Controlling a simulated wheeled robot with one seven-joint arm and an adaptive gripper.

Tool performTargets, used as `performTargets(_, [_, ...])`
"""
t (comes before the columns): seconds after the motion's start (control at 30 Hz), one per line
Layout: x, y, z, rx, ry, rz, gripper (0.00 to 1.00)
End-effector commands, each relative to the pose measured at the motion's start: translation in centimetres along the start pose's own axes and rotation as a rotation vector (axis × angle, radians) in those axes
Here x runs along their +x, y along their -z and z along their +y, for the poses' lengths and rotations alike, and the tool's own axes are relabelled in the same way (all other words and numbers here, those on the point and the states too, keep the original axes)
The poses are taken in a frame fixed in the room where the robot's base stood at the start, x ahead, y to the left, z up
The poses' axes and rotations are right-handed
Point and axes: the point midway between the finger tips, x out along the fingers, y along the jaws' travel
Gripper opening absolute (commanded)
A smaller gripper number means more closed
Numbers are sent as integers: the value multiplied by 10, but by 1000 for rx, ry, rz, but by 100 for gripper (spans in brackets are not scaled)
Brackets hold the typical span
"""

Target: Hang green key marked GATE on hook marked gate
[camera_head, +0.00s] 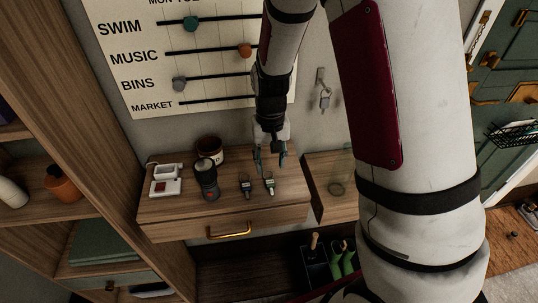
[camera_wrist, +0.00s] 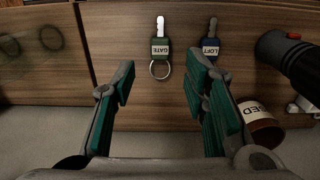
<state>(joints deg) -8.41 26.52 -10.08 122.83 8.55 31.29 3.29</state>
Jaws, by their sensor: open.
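The green key marked GATE (camera_wrist: 162,50) lies on the wooden bench top, its ring towards my gripper in the wrist view. In the head view this key (camera_head: 269,183) is just below my fingertips. My gripper (camera_head: 270,160) is open and empty above the bench. In the wrist view the key lies ahead of the gap between the fingers (camera_wrist: 160,88), and nothing touches it. A metal hook (camera_head: 320,75) is on the wall to the right, with a small item like a key or padlock (camera_head: 325,98) hanging there. No hook marking is legible.
A blue key marked LOFT (camera_wrist: 211,48) lies close beside the green key. My arm hides some wall.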

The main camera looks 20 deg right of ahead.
Motion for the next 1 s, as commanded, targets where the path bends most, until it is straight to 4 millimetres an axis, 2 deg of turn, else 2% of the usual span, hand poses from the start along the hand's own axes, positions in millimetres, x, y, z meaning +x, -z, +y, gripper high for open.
performTargets(0.1, [14,1,0,-1,-1,-1,41])
performTargets(0.6, [58,1,-1,0,0,0,41])
performTargets(1.0, [77,0,0,0,1,-1,41])
